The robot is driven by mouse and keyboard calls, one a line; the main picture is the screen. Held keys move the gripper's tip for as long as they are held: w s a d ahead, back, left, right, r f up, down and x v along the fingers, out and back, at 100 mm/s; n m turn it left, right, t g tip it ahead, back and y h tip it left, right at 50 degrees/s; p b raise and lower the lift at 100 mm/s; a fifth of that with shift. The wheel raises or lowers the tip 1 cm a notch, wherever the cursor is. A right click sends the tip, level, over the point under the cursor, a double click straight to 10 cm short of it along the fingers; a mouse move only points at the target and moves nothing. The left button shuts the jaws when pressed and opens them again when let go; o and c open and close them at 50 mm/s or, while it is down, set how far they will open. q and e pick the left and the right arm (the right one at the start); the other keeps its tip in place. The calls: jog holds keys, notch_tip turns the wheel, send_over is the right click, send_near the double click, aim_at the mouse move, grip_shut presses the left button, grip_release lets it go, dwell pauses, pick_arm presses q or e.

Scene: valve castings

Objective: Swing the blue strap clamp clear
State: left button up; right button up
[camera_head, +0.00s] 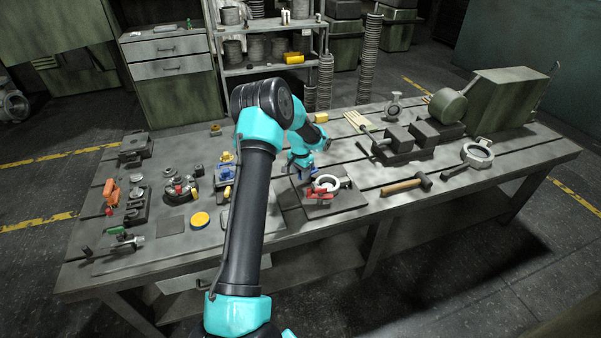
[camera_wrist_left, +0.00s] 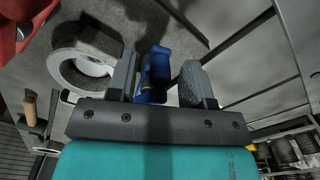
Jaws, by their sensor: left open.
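The blue strap clamp (camera_head: 309,170) stands on a dark fixture plate (camera_head: 343,204), partly hidden under my left gripper (camera_head: 303,169). In the left wrist view the blue clamp (camera_wrist_left: 154,76) lies between the two fingers of my open left gripper (camera_wrist_left: 160,80), nearer the left finger, with a gap to the right finger. A pale ring-shaped valve casting (camera_head: 345,182) sits on the plate beside it and shows in the wrist view (camera_wrist_left: 82,64). A red clamp (camera_head: 318,192) is at the casting's front left. My right gripper is not in view.
A hammer (camera_head: 405,185) and another ring casting (camera_head: 477,154) lie to the right. A dark vise (camera_head: 392,145) stands behind them. Left of the fixture are a yellow-blue part (camera_head: 226,170), a yellow disc (camera_head: 200,219) and several small castings. Bare bench shows at the front left.

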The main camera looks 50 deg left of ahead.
pick_arm(q)
notch_tip(320, 180, up, 17)
jog(key=shift+r, duration=0.2)
dwell(0.6)
jog(key=shift+d, duration=0.1)
